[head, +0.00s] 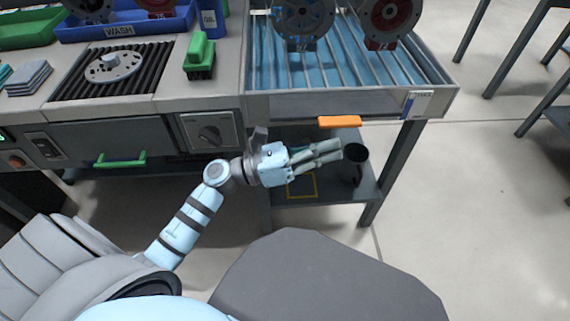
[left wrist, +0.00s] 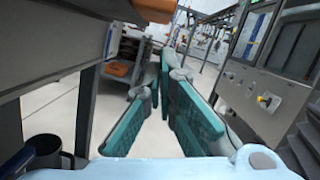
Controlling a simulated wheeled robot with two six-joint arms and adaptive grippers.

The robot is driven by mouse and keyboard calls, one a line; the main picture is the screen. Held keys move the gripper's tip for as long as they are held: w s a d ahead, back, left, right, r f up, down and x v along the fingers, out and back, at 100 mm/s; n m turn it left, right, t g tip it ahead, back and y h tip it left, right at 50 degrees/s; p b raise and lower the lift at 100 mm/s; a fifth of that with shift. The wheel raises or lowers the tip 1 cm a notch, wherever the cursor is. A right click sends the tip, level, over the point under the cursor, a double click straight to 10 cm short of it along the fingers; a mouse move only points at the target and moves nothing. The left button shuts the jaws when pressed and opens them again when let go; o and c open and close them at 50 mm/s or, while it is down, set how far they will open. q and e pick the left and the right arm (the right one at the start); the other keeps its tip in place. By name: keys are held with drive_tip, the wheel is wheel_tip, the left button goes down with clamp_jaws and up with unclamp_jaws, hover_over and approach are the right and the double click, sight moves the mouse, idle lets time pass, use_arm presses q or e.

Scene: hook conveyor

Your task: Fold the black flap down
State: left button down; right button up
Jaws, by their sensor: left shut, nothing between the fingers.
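Under the front edge of the roller tray, a dark panel (head: 300,104) shows in the head view, with an orange handle (head: 340,122) at its lower side. I take this to be the flap, but cannot tell its exact angle. My left gripper (head: 338,150) is shut and empty, pointing right, just below the handle in the picture and apart from it. In the left wrist view its teal fingers (left wrist: 165,100) hold nothing, and an orange piece (left wrist: 118,68) shows left of them. My right gripper is not in view.
A black mug (head: 357,153) stands on the lower shelf (head: 325,195) beside my left fingertips. The table leg (head: 388,172) is to its right. Above are the roller tray (head: 350,50) and hanging round parts (head: 303,15). Open floor lies to the right.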

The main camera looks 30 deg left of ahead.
use_arm(q)
drive_tip(key=v, duration=0.9)
drive_tip(key=shift+s+a+p, duration=0.3)
drive_tip(key=shift+p, duration=0.05)
